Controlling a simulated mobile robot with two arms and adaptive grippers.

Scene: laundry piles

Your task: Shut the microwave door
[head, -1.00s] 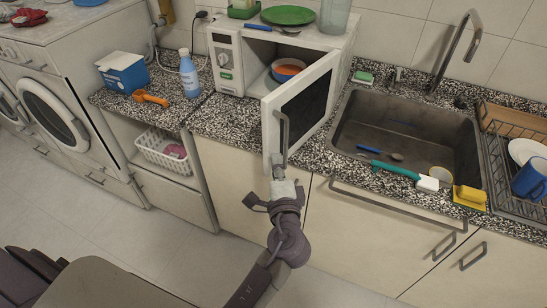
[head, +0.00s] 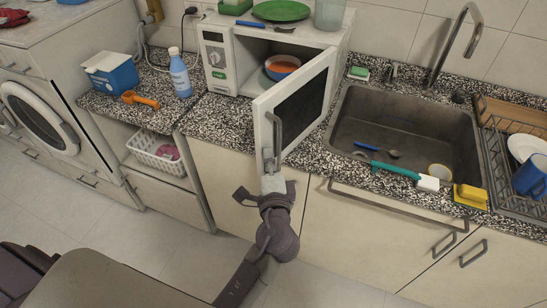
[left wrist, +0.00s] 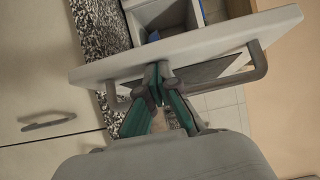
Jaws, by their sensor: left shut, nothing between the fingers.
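The white microwave (head: 217,62) stands on the counter with its door (head: 262,130) open, swung out toward me. An orange and blue bowl (head: 282,67) sits inside. The door has a grey bar handle (head: 275,137) on its outer face, which also shows in the left wrist view (left wrist: 255,64). My left gripper (head: 268,165) is at the lower free edge of the door, close to the handle. In the left wrist view its fingers (left wrist: 158,85) are together at the door, with nothing held between them. Whether they touch the door is unclear. My right gripper is not in view.
A green plate (head: 280,11) and other items lie on top of the microwave. A blue bottle (head: 179,75) stands left of it. The sink (head: 400,132) is to the right, with a teal-handled brush (head: 395,170) on its front edge.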

